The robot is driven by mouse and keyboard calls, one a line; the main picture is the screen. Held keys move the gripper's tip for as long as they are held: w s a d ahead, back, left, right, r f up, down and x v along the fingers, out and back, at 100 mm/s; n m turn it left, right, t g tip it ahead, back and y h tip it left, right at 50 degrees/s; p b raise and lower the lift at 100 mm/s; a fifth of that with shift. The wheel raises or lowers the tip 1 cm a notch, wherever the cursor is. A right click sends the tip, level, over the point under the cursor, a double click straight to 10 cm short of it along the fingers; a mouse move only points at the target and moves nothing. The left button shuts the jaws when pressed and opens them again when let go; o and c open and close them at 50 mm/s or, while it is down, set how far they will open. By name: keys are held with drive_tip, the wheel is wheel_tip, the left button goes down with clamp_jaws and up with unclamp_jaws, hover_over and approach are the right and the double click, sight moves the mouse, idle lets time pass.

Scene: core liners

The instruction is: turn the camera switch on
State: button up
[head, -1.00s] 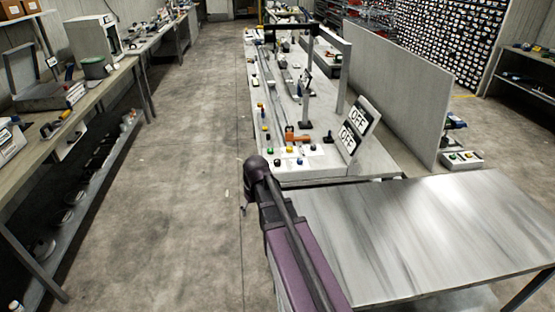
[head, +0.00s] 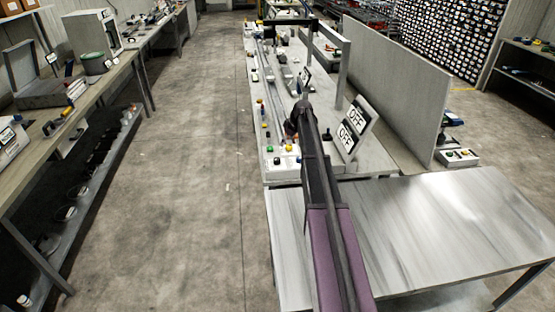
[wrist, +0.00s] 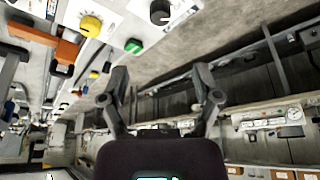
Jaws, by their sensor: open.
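My gripper shows in the wrist view (wrist: 160,78) with its two fingers spread and nothing between them. In the head view my arm reaches over the workbench and hides the gripper. A white control panel (head: 284,170) at the bench's near end carries small knobs. I cannot tell which control is the camera switch.
An orange part (wrist: 60,48) lies near the yellow knob in the wrist view. A grey upright board (head: 400,95) stands right of the workbench. A metal table (head: 430,225) is in front. The floor aisle (head: 190,200) on the left is clear.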

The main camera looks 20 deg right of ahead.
sight(277, 159)
drive_tip(key=shift+f, duration=0.15)
drive_tip(key=b+x, duration=1.2)
drive_tip(key=x, duration=0.1)
drive_tip(key=shift+w+a+f+b, duration=0.1)
drive_tip(key=shift+w+f+b, duration=0.1)
drive_tip(key=shift+b, duration=0.2)
idle(0.5)
idle(0.3)
